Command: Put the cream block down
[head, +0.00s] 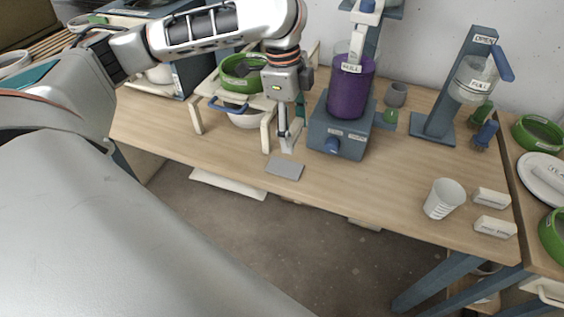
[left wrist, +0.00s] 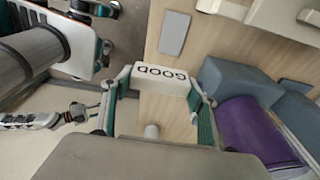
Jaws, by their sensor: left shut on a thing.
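My left gripper (head: 287,140) is shut on the cream block (left wrist: 160,80), with a finger at each end of it. The block's side reads GOOD in the left wrist view, where the gripper (left wrist: 158,92) also shows. In the head view the block is small and partly hidden by the fingers. It is over the table near its front edge, just behind a flat grey pad (head: 285,169). I cannot tell whether it touches the table. What appears to be my right gripper (left wrist: 76,113) shows small at the left wrist view's lower left; its opening is unclear.
A machine with a purple container (head: 350,90) stands close to the right. A rack holding a green bowl (head: 242,74) is close on the left. A white cup (head: 444,198) and two pale blocks (head: 491,197) are farther right. The front middle of the table (head: 375,185) is clear.

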